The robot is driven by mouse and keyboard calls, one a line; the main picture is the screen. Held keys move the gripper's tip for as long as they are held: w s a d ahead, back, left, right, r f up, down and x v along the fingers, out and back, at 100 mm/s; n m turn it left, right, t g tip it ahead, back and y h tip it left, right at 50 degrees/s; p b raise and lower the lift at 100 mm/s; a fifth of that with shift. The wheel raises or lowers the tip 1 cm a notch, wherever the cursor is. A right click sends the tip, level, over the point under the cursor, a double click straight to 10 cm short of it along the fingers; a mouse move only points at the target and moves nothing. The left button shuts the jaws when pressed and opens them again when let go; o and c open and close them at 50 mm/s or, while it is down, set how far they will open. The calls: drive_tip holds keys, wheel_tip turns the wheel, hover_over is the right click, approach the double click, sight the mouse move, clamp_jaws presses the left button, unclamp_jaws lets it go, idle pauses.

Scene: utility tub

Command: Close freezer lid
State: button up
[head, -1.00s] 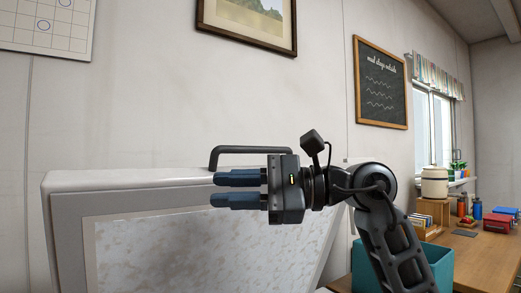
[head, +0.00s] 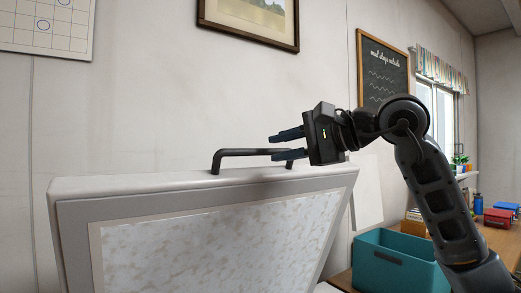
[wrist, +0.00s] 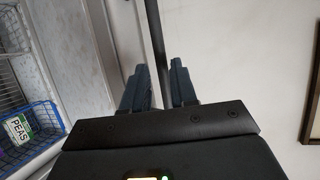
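The freezer lid (head: 210,185) stands raised and tilted in the head view, its frosted inner panel facing me. A black bar handle (head: 235,153) is fixed on its top edge. My gripper (head: 288,145) is at the handle's right end, fingers pointing left. In the wrist view the two blue-grey fingers of my gripper (wrist: 158,85) are apart, and the handle bar (wrist: 154,35) runs into the gap between them. The fingers do not look closed on it; whether either touches it I cannot tell.
In the wrist view, wire baskets, one blue with a PEAS label (wrist: 20,128), show at left. A teal bin (head: 395,260) stands on the wooden table (head: 490,240) at right, below my arm. A wall with a picture frame (head: 255,25) and chalkboard (head: 383,65) is behind the lid.

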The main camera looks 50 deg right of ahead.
sight(264, 152)
drive_tip(key=shift+p+x, duration=0.7)
drive_tip(key=shift+x, duration=2.1)
drive_tip(key=shift+c, duration=0.2)
clamp_jaws()
